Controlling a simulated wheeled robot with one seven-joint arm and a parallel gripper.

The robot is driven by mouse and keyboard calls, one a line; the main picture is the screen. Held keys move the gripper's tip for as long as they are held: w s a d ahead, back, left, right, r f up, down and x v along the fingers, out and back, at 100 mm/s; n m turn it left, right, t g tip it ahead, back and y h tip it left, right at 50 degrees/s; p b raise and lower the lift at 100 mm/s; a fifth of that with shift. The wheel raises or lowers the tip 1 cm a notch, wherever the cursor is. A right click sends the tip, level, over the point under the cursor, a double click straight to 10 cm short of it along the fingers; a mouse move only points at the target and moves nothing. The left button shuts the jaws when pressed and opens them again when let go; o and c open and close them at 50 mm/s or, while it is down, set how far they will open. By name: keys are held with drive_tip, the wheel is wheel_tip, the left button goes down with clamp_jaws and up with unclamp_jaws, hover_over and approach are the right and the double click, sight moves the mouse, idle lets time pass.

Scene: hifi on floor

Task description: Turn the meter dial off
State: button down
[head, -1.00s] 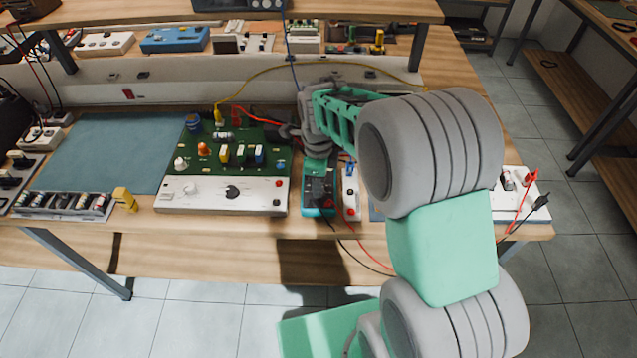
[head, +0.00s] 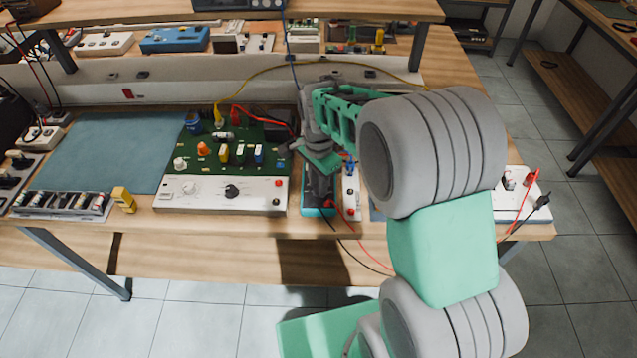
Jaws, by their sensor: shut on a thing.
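The meter (head: 318,212) is a small teal-edged handheld unit lying on the bench, just right of the green circuit board panel. Its lower edge shows, with red and black leads running from it. My gripper (head: 319,188) points down onto the meter's face and is shut on the meter dial. The fingers and wrist hide the dial, so its setting cannot be read. My arm comes in from the right and covers part of the bench.
The green board panel (head: 222,196) with knobs and coloured parts stands close on the left. A narrow white strip (head: 351,198) with red and blue terminals lies just right. A yellow cable (head: 335,63) arcs behind. A teal mat (head: 105,150) lies clear at left.

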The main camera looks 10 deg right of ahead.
drive_tip(key=n, duration=1.2)
drive_tip(key=shift+n, duration=0.4)
drive_tip(key=n, duration=0.6)
drive_tip(key=shift+b, duration=0.35)
drive_tip(key=n, duration=0.6)
drive_tip(key=shift+n, duration=0.4)
drive_tip(key=c, duration=1.2)
unclamp_jaws()
drive_tip(key=shift+r, duration=0.1)
